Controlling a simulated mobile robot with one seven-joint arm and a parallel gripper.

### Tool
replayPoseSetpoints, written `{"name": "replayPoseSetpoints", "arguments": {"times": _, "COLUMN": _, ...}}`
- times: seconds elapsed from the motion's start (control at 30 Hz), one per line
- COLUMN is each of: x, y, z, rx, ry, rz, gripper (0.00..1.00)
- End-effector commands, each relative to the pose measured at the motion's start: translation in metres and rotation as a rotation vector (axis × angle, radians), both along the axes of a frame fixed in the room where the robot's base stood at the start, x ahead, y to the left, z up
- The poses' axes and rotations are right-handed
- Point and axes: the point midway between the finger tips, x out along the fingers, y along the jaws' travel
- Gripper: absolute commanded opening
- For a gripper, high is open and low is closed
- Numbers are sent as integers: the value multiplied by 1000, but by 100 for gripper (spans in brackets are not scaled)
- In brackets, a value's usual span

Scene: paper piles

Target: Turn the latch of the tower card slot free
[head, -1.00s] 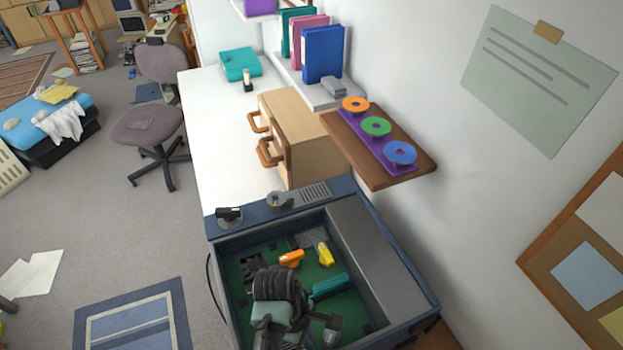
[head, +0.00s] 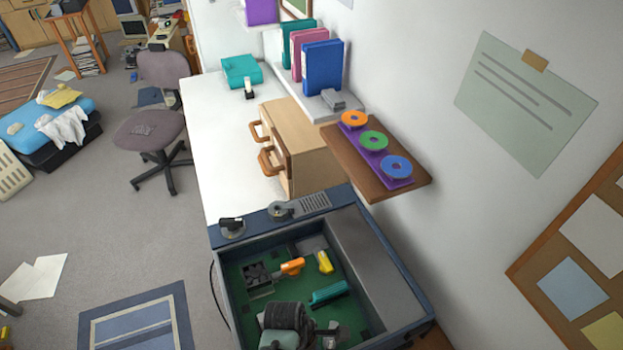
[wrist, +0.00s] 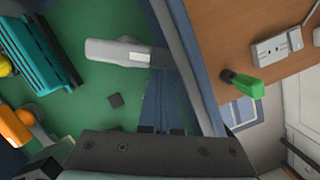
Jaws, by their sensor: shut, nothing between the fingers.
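The open computer tower (head: 395,268) lies on its side on the desk, with a green board inside. A teal card slot (head: 329,293) sits on the board; it also shows at the upper left of the wrist view (wrist: 38,52). A light grey lever (wrist: 115,52), which looks like the latch, lies beside the slot, across from my fingertips. My gripper (wrist: 165,76) is shut and empty, its narrow fingers together beside the lever's darker end. I cannot tell whether they touch. In the head view my wrist hides the fingers and part of the board.
An orange part (head: 291,266) and a yellow part (head: 325,262) sit on the board. The tower's walls surround my gripper. A shelf with coloured discs (head: 373,140) juts out at the right, and a wooden drawer unit (head: 300,150) stands behind.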

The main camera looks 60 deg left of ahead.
Motion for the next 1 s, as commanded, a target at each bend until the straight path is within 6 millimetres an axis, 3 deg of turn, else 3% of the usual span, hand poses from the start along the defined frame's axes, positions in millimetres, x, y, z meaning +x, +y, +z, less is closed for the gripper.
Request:
{"name": "replayPoseSetpoints", "arguments": {"times": 0.63, "x": 1, "y": -4, "z": 4, "rx": 0, "ry": 0, "rz": -1, "gripper": 0}}
{"name": "replayPoseSetpoints", "arguments": {"times": 1.0, "x": -2, "y": 4, "z": 43, "rx": 0, "ry": 0, "rz": -3, "gripper": 0}}
